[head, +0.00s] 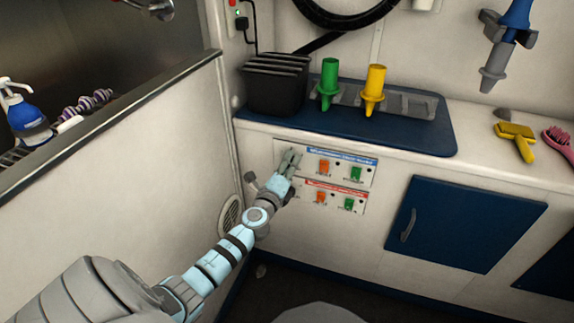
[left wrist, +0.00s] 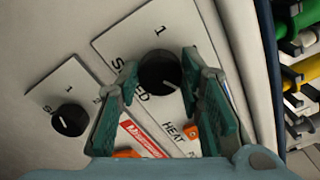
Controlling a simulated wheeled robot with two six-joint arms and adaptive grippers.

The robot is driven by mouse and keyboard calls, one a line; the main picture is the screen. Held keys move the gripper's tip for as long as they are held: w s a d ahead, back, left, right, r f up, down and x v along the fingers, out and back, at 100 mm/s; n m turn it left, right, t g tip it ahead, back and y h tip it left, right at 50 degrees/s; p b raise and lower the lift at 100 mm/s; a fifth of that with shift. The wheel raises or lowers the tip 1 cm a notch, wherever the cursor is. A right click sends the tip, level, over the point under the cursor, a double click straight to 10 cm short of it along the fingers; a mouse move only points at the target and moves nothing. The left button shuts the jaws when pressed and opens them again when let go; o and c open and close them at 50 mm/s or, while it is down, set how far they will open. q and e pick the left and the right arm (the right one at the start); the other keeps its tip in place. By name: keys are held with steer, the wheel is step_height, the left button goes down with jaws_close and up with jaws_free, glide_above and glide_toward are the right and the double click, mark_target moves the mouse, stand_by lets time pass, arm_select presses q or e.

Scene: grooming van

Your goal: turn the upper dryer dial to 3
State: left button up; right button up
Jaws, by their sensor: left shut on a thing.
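The upper dryer panel (head: 340,168) has a blue label strip, an orange switch and a green switch. My left gripper (head: 290,160) is at its left end and covers the upper dial in the head view. In the left wrist view, the black upper dial (left wrist: 158,72) sits between the two fingers of my left gripper (left wrist: 163,85), which is shut on it. A "1" is printed beside the dial. A pale pointer mark shows on its face, but I cannot read its setting. My right gripper is not in view.
The lower dryer panel (head: 333,195) has a red label; its dial (left wrist: 70,120) is beside the gripper in the left wrist view. Above, the counter mat (head: 420,137) holds a green nozzle (head: 329,82) and yellow nozzle (head: 374,88). A blue cabinet door (head: 440,222) is to the right.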

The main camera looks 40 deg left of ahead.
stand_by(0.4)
arm_select(q)
steer(key=o, duration=1.1)
steer(key=shift+o, duration=0.3)
steer(key=shift+s, duration=0.1)
steer(key=v, duration=1.2)
